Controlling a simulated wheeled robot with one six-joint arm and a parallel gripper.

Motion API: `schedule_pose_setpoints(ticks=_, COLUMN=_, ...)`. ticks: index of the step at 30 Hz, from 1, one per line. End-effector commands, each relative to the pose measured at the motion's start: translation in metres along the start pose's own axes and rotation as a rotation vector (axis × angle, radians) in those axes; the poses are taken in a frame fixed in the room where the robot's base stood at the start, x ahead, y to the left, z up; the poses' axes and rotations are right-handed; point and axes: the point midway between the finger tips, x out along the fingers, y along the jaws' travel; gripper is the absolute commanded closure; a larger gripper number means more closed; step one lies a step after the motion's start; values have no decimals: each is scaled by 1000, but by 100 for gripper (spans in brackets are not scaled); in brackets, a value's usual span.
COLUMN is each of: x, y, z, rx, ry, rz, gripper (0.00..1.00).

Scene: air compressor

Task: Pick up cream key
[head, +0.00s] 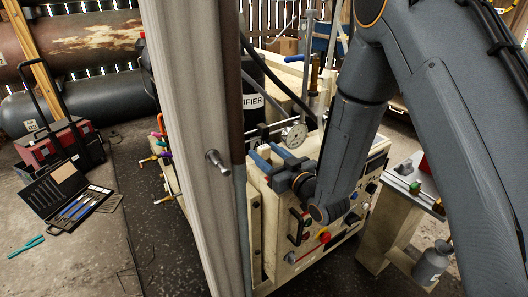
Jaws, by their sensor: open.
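I cannot make out a cream key in the head view; it may be hidden or too small to tell. My gripper (268,156) is open, its two blue-grey fingers pointing up and left over the top of the cream compressor cabinet (262,205). Nothing shows clearly between the fingers. The front panel below my gripper carries a red knob (324,237), dark knobs and switches. A round dial gauge (294,134) stands just behind the fingers. My arm hides part of the cabinet's top and right side.
A pale upright post (190,120) stands close in front, left of my gripper. A side stand (392,228) is at right, with a grey bottle (432,262) nearby. An open tool case (68,198), red box (50,143) and teal pliers (27,246) lie on the floor at left.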

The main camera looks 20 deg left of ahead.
Motion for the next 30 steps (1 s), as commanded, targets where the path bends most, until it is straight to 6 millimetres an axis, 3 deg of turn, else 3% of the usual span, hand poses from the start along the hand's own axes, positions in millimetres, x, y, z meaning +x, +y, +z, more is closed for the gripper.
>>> schedule_pose_setpoints(ticks=4, x=12, y=-1, z=-1, rx=0, ry=1, rz=-1, gripper=50)
schedule_pose_setpoints(ticks=11, x=12, y=0, z=0, rx=0, ry=0, rz=-1, gripper=50)
schedule_pose_setpoints(ticks=19, x=12, y=0, z=0, rx=0, ry=0, rz=0, gripper=94)
schedule_pose_setpoints(ticks=30, x=12, y=0, z=-5, rx=0, ry=1, rz=0, gripper=95)
